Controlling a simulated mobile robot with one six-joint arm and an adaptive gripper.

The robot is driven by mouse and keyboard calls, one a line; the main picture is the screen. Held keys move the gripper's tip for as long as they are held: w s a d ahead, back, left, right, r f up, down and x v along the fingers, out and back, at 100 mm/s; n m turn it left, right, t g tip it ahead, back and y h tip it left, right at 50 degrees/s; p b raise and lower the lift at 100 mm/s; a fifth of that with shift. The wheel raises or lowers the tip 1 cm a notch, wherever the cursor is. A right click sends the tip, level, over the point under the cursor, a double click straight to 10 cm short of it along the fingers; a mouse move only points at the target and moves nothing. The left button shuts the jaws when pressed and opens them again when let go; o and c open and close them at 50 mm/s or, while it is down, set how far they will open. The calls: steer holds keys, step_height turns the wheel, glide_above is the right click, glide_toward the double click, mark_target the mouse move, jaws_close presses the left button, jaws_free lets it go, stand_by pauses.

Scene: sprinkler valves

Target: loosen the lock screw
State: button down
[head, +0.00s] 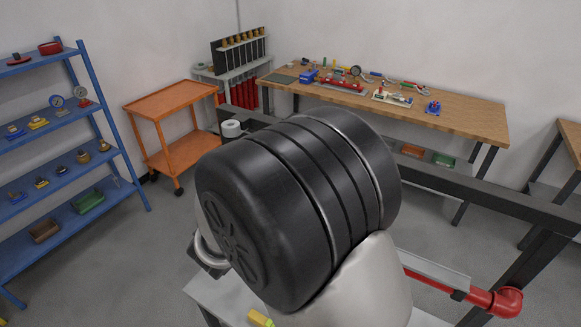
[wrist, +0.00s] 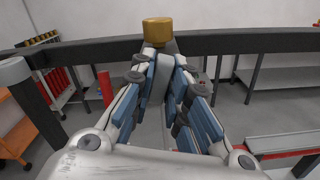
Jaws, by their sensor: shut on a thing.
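In the wrist view, a brass-coloured round knob (wrist: 158,31) stands at the tips of my gripper (wrist: 160,62). The two blue-padded fingers lean in towards each other and are shut on it at its lower end. The exact contact is partly hidden by the fingertips. I cannot tell from these frames whether this knob is the lock screw. In the head view my large black arm joint fills the middle and hides my gripper and the knob. A small yellow piece (head: 260,318) shows at the bottom edge there; what it belongs to is hidden.
A dark rail (head: 480,190) crosses behind my arm, with red pipe (head: 490,299) at lower right. A wooden workbench (head: 465,118) with several tools stands at the back. An orange cart (head: 172,103) and blue shelf (head: 40,62) are at left. Grey floor lies between.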

steer(key=shift+n+p, duration=1.3)
steer(key=c, duration=1.5)
jaws_free()
steer(key=v, duration=0.6)
